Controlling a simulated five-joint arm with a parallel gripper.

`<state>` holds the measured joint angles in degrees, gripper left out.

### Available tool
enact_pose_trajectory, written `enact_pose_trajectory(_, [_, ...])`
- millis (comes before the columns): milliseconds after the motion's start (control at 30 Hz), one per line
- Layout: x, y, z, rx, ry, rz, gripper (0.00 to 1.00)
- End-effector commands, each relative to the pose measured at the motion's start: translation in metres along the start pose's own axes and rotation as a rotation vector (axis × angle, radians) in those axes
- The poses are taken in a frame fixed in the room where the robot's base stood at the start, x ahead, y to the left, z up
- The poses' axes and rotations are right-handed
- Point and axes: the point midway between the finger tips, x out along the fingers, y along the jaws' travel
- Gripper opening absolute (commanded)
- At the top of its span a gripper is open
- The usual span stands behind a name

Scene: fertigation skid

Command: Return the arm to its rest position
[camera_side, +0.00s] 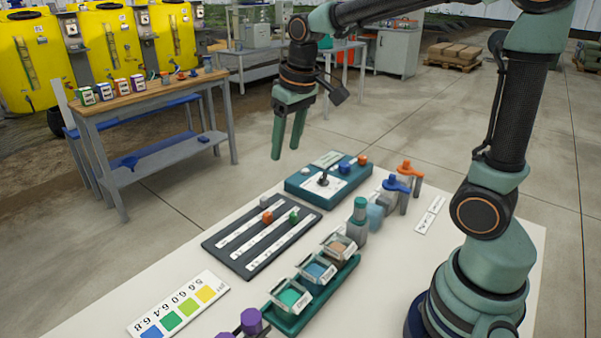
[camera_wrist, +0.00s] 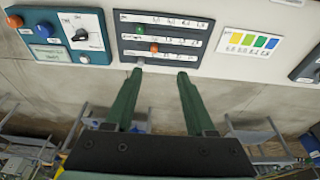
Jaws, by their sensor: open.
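My gripper (camera_side: 286,150) hangs from my raised arm in the side view, its two green fingers pointing down. The fingers are apart with nothing between them. It is in the air beyond the far edge of the white table, near the teal control box (camera_side: 302,189) and apart from it. In the wrist view my gripper (camera_wrist: 160,72) shows both fingers spread. Their tips appear close to the lower edge of the dark slider panel (camera_wrist: 130,55), with clear floor showing between them.
The slider panel (camera_side: 212,243) has grey, orange and green knobs. A tray (camera_side: 346,273) holds three small open containers. A colour card (camera_side: 178,305), bottles (camera_side: 358,225) and orange and blue handled parts (camera_side: 397,184) share the table. A wooden-topped bench (camera_side: 150,93) stands behind left.

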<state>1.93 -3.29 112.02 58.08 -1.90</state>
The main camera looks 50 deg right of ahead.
Motion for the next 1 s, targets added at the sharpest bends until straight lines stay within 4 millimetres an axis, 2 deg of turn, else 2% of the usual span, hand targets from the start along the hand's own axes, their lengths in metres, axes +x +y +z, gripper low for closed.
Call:
enact_pose_trajectory(33, [-0.01,-0.002,0.01,-0.001,0.031,0.0,0.55])
enact_pose_trajectory(200, [-0.029,-0.007,0.043,-0.001,0.116,-0.001,0.55])
enact_pose_trajectory(400, [-0.036,-0.011,0.08,0.0,0.206,-0.004,0.55])
enact_pose_trajectory(500, [-0.036,-0.012,0.092,0.001,0.236,-0.006,0.55])
enact_pose_trajectory(700, [-0.034,-0.013,0.102,0.002,0.262,-0.008,0.55])
enact_pose_trajectory(1000, [-0.034,-0.013,0.102,0.002,0.262,-0.008,0.55])
